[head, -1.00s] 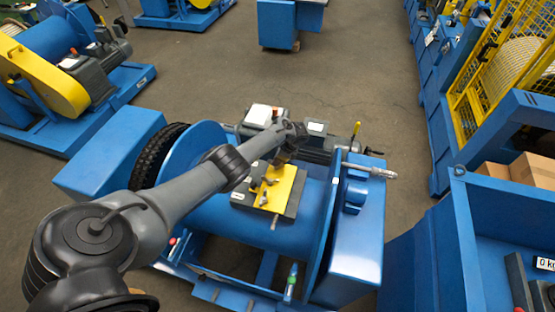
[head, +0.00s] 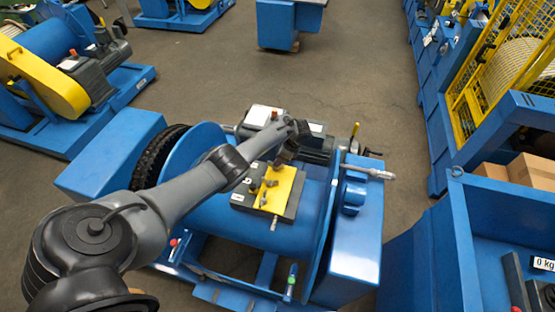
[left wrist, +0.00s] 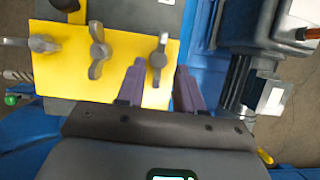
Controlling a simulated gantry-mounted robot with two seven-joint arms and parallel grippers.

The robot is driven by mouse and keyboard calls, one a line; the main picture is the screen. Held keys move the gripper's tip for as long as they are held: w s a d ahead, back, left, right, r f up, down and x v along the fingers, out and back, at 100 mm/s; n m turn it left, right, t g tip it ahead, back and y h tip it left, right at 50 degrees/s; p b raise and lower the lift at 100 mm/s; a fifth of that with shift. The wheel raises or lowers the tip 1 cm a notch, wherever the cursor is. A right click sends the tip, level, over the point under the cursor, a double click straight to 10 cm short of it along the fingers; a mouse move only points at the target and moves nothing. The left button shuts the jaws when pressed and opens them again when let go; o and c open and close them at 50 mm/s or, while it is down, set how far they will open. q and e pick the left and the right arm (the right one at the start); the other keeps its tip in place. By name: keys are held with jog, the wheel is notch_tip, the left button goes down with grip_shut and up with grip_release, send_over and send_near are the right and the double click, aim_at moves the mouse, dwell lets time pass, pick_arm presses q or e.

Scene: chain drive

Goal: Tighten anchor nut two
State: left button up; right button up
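A yellow plate (head: 287,187) lies on a dark block on top of the blue drum. Wing nuts stand on it. The left wrist view shows one at the left (left wrist: 41,44), one in the middle (left wrist: 99,50) and one at the right (left wrist: 158,60). No label tells which is anchor nut two. My left gripper (left wrist: 160,66) is open, its purple fingers pointing over the plate's edge. The right wing nut appears between the fingertips; whether it touches them I cannot tell. In the head view my left gripper (head: 284,157) is above the plate's far edge. My right gripper is out of view.
A grey motor unit (head: 318,148) stands just behind the plate. A metal handle (head: 368,171) sticks out on the blue housing (head: 355,240) to the right. A blue bin (head: 470,225) is at the lower right. Open floor lies behind the machine.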

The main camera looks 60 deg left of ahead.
pick_arm(q)
jog(key=p+v, duration=0.2)
jog(key=v, duration=0.6)
